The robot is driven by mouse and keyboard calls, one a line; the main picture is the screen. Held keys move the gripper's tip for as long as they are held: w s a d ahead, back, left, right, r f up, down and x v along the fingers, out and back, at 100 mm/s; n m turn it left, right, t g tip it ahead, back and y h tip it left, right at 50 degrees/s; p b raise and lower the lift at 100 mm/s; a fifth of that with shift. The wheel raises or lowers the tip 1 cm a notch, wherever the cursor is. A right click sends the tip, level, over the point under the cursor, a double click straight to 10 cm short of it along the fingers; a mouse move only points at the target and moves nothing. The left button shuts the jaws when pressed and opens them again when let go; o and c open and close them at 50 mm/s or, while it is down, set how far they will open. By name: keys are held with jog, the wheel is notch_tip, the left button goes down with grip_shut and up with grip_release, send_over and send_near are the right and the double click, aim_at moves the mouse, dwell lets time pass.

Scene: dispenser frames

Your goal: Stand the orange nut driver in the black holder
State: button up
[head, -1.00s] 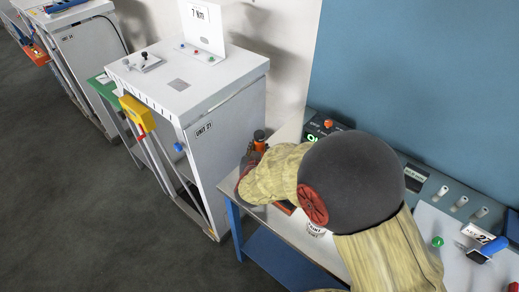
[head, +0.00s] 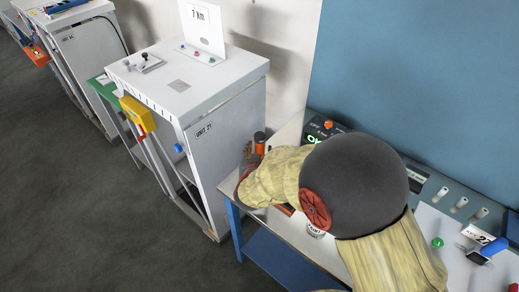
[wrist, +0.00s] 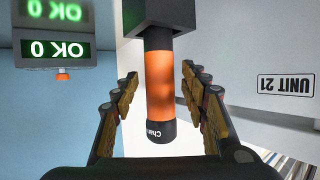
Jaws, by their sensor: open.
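The nut driver (wrist: 160,85), with an orange handle and a black end cap, stands between my open fingers in the wrist view. That view is upside down, and the driver's other end goes into the black holder (wrist: 158,14) at the top. The driver looks straight and upright. My gripper (wrist: 160,92) is open, with one finger on each side of the handle and gaps showing. In the head view the driver (head: 259,144) shows beyond my arm, which hides most of my gripper and the holder.
A display (wrist: 52,47) reads "OK 0" in green, mirrored in the wrist view. The white Unit 21 cabinet (head: 215,165) stands close to the left of the bench (head: 275,222). A blue panel (head: 420,80) rises behind.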

jog(key=p+v, duration=0.2)
jog(key=v, duration=0.9)
jog(key=s+r+n+g+y, duration=0.1)
jog(key=s+r+g+y, duration=0.15)
jog(key=r, duration=0.45)
jog(key=s+r+n+g+y, duration=0.1)
jog(key=r+y, duration=0.3)
jog(key=r, duration=0.3)
jog(key=s+d+r+g+h, duration=0.1)
jog(key=s+d+g+h, duration=0.1)
jog(key=s+d, duration=0.5)
jog(key=s+d+r+g+h, duration=0.2)
jog(key=s+d, duration=0.6)
jog(key=s, duration=0.5)
jog(key=shift+r, duration=0.15)
